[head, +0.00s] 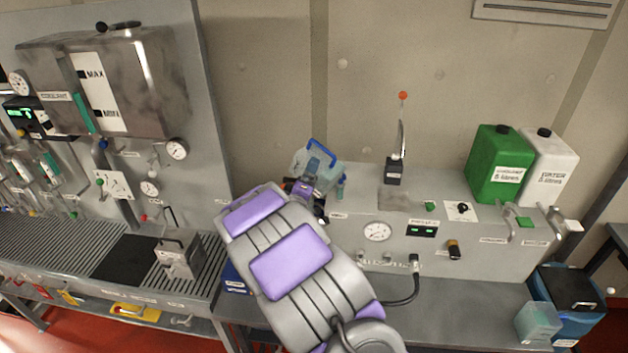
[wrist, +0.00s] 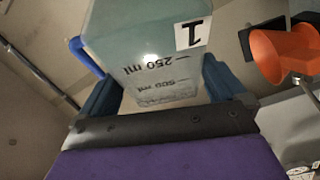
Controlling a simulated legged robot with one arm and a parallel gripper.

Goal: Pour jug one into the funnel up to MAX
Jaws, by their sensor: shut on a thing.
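Jug one (wrist: 150,50) is a clear, bluish jug with a black "1" on a white label, 250 ml and 500 ml marks and a blue handle. My gripper (head: 312,184) is shut on it, with a blue finger on each side in the wrist view. The jug's print looks upside down there. In the head view the jug (head: 331,174) is partly hidden by my gripper; its tilt is hard to tell. The orange funnel (wrist: 280,56) is right of the jug in the wrist view, apart from it. I cannot make it out in the head view.
A steel tank (head: 150,85) with MAX and MIN marks hangs on the left panel. A grey console (head: 470,245) with a red-knobbed lever (head: 402,130) stands right of my arm. Green (head: 498,160) and white (head: 546,165) canisters stand on it. A metal box (head: 180,258) stands on the left grate.

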